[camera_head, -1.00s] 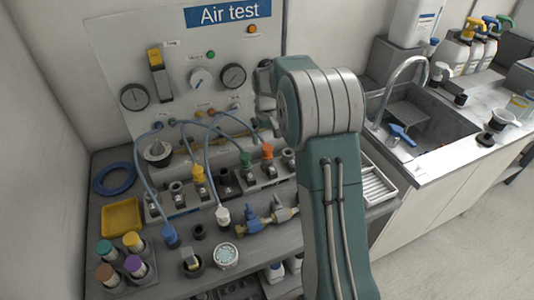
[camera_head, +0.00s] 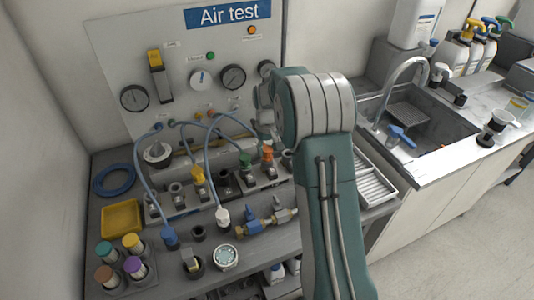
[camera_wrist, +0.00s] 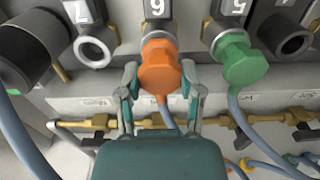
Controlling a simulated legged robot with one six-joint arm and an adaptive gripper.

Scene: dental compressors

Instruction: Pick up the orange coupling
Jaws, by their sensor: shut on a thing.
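The orange coupling (camera_wrist: 158,68) is a knobbed fitting seated on the port labelled 6 in the wrist view. It also shows in the camera_head view (camera_head: 267,152) on the bench row, beside the green coupling. My gripper (camera_wrist: 160,88) has one finger on each side of the orange coupling and is shut on it. A blue-grey hose runs down from below the coupling. The green coupling (camera_wrist: 238,62) sits on the port labelled 5, just right of my gripper. In the camera_head view my arm covers part of the bench, and the fingertips are hard to make out there.
An empty port labelled 7 (camera_wrist: 92,50) is left of the coupling. Brass piping (camera_wrist: 85,124) runs below the row. Hoses loop over the bench near a white-tipped coupling (camera_head: 222,216) and a blue one (camera_head: 170,236). A yellow tray (camera_head: 122,217) lies left; a sink (camera_head: 430,128) is right.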

